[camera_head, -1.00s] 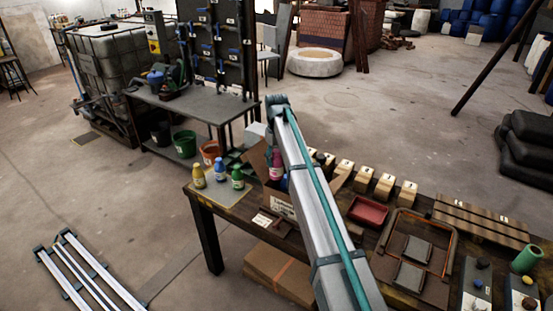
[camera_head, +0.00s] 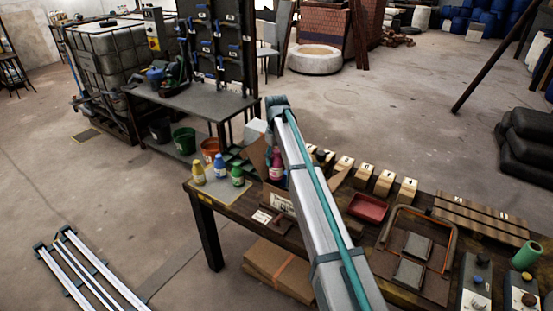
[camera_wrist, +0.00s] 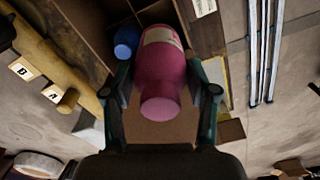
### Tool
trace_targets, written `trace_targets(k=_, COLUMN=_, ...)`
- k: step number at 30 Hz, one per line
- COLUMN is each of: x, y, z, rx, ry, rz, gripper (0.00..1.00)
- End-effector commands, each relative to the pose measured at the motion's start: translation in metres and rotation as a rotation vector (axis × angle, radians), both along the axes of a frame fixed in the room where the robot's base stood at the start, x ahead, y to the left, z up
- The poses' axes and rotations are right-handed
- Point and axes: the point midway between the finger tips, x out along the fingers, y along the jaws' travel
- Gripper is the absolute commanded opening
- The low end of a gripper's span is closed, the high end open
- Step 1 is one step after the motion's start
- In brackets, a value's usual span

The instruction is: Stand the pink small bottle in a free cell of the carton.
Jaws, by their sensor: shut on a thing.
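The pink small bottle (camera_head: 276,166) is at the carton's opening in the head view. In the wrist view the pink bottle (camera_wrist: 163,70) lies between the fingers of my gripper (camera_wrist: 160,88), which is shut on it. Its base end points away from the wrist, into the carton. The open cardboard carton (camera_head: 277,198) stands on the table with its flaps up. Dividers form its cells in the wrist view. A blue-capped bottle (camera_wrist: 127,41) sits in a cell beside the pink one. The pink bottle's base is hidden, and my arm covers part of the carton in the head view.
Yellow (camera_head: 198,173), blue (camera_head: 220,163) and green (camera_head: 237,175) bottles stand on a mat left of the carton. Carton flaps rise close to the gripper.

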Motion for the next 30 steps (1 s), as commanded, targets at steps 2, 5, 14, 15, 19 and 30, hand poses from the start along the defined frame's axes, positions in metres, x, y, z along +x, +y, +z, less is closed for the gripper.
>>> trace_targets(k=2, x=0.000, y=0.000, z=-0.001, rx=0.000, ry=0.000, rz=0.000, gripper=0.11)
trace_targets(k=5, x=0.000, y=0.000, z=-0.003, rx=0.000, ry=0.000, rz=0.000, gripper=0.11)
trace_targets(k=14, x=0.000, y=0.000, z=-0.016, rx=0.000, ry=0.000, rz=0.000, gripper=0.11)
trace_targets(k=15, x=0.000, y=0.000, z=-0.017, rx=0.000, ry=0.000, rz=0.000, gripper=0.11)
trace_targets(k=19, x=0.000, y=0.000, z=-0.023, rx=0.000, ry=0.000, rz=0.000, gripper=0.11)
trace_targets(k=30, x=0.000, y=0.000, z=-0.027, rx=0.001, ry=-0.001, rz=0.000, gripper=0.11)
